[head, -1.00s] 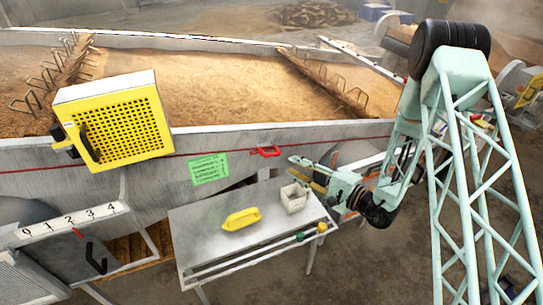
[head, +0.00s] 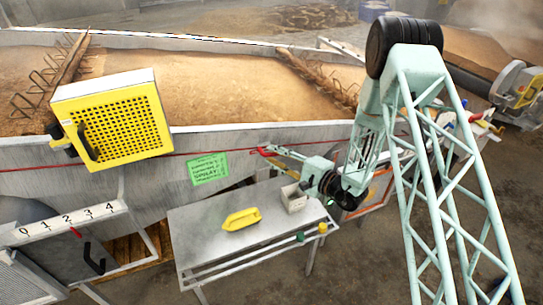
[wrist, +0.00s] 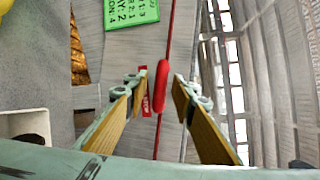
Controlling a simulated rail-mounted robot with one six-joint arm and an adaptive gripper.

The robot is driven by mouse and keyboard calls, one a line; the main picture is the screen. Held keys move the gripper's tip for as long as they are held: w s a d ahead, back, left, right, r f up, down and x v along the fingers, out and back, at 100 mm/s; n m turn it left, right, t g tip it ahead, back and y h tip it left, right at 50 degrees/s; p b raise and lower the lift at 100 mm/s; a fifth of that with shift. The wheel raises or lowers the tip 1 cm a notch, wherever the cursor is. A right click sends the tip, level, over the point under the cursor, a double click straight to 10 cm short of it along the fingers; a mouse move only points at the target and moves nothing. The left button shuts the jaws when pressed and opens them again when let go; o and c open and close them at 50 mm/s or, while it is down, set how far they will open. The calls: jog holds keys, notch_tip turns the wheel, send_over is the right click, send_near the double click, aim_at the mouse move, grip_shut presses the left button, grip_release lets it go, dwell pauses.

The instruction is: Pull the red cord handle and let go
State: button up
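The red cord handle (head: 264,151) hangs on a thin red cord along the grey trough wall, right of the green sign. In the wrist view the red handle (wrist: 163,86) stands between my two fingertips, closer to the right one. My gripper (head: 277,152) has reached the handle from the right in the head view. In the wrist view my gripper (wrist: 160,78) is open, with a gap on each side of the handle. Whether either finger touches it I cannot tell. The red cord (wrist: 171,30) runs on past the handle.
A green sign (head: 209,168) is on the trough wall. A yellow perforated box (head: 120,125) sits at the trough's left edge.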

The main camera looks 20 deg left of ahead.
jog(key=shift+w+a, duration=0.25)
jog(key=shift+a, duration=0.3)
jog(key=shift+c, duration=0.5)
grip_shut()
